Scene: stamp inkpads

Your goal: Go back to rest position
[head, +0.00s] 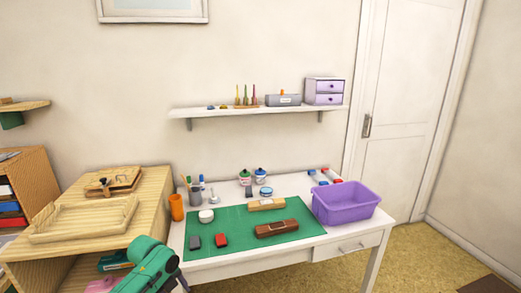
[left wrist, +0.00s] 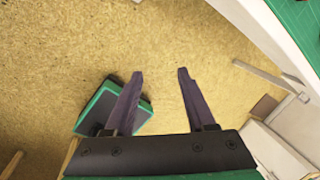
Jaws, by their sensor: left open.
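My left arm comes in at the bottom of the head view, left of the white desk's front edge. My left gripper shows in the left wrist view (left wrist: 158,75) with its two dark fingers apart and nothing between them. It points down over the tan floor, below and beside the desk. In the head view its tip is partly cut off by the bottom edge. My right gripper is in neither view. The white desk (head: 355,241) carries a green mat (head: 240,241) with a dark block (head: 195,241), a red block (head: 222,240) and a brown stamp-like piece (head: 277,228).
A purple bin (head: 346,203) stands at the desk's right. An orange cup (head: 177,207) stands at its left edge. A wooden cabinet (head: 150,205) with a tray (head: 84,220) on top is close to my left arm. A wall shelf (head: 260,109) hangs above the desk.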

